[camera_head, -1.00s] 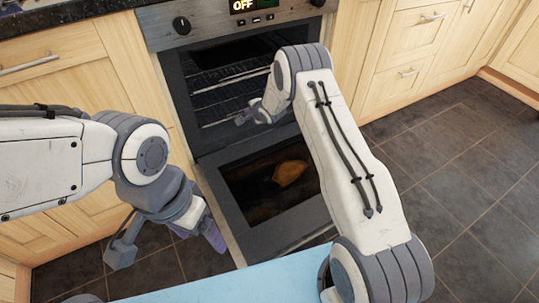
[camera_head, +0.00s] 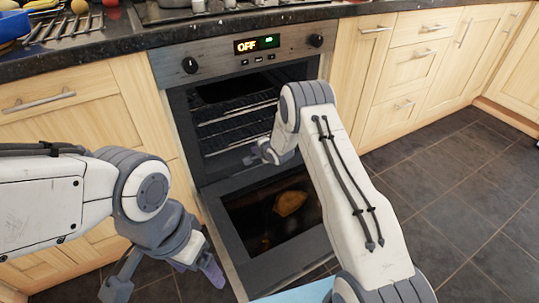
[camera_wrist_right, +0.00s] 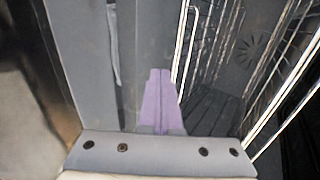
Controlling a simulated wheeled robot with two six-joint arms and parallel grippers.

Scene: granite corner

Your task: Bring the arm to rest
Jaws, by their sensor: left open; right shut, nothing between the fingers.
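My right arm reaches from the lower right to the open oven (camera_head: 180,105). My right gripper (camera_head: 254,158) is at the front of the oven opening, above the lowered oven door (camera_head: 235,215), partly hidden by its own wrist. In the right wrist view its purple fingers (camera_wrist_right: 163,76) are shut together with nothing between them, with oven racks (camera_wrist_right: 210,45) beyond to the right. My left gripper (camera_head: 165,281) hangs open and empty at the lower left, in front of the cabinets and left of the oven door.
The oven display (camera_head: 257,44) reads OFF. A brown-orange item (camera_head: 290,203) shows at the door's dark glass; I cannot tell whether it lies on it. A dark countertop (camera_head: 100,50) runs above wooden cabinets (camera_head: 400,60). Tiled floor (camera_head: 470,200) at the right is clear.

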